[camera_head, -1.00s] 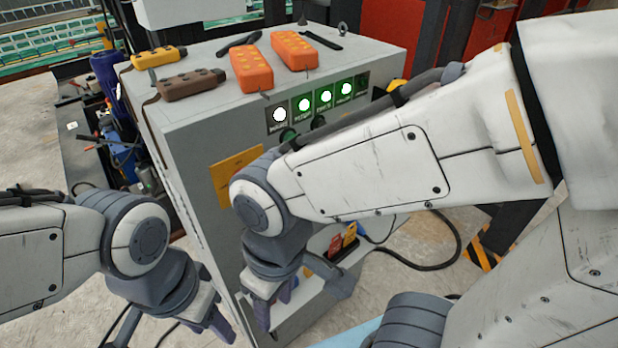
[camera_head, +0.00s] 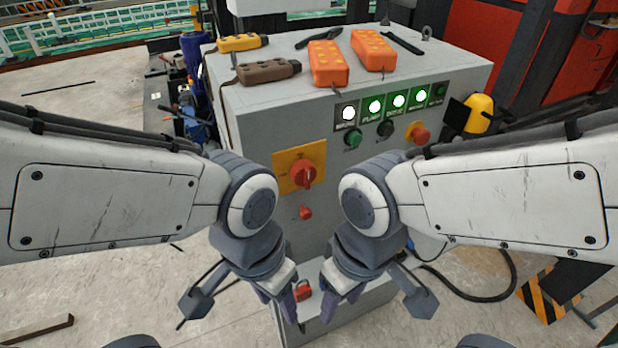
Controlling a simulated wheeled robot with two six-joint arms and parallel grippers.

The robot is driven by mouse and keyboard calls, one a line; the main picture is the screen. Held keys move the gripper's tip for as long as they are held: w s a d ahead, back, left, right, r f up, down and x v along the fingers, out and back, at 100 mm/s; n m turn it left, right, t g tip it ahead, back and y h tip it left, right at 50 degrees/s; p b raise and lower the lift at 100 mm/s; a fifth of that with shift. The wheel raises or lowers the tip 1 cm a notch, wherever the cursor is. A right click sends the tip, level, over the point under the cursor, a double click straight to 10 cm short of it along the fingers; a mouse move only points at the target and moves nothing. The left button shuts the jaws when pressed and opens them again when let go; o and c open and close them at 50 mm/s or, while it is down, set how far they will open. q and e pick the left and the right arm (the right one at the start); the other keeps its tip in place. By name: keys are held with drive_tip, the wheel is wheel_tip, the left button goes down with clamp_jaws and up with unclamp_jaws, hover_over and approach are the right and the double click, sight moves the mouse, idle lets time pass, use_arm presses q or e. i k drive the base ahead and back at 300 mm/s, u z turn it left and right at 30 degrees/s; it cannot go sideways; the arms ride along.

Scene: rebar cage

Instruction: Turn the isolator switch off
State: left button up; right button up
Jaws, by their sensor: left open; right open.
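The isolator switch is a red rotary knob (camera_head: 303,173) on a yellow plate (camera_head: 284,160) on the front of a grey cabinet (camera_head: 270,112). A small red item (camera_head: 305,212) hangs on the cabinet face below it. My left gripper (camera_head: 287,306) is open and empty, pointing down, below and slightly left of the knob. My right gripper (camera_head: 340,304) is open and empty, pointing down, below and right of the knob. Neither touches the switch. The knob shows clearly between my two wrists; its exact setting is too small to read.
Lit indicator lamps (camera_head: 397,99) and a red emergency button (camera_head: 419,134) are on the cabinet's upper front. Orange pendants (camera_head: 327,64) and other handsets lie on top. A red padlock (camera_head: 303,290) is low between my grippers. A black cable (camera_head: 470,290) lies on the floor at right.

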sight(303, 173)
drive_tip(key=z, duration=1.45)
drive_tip(key=k, duration=0.8)
drive_tip(key=u, duration=1.1)
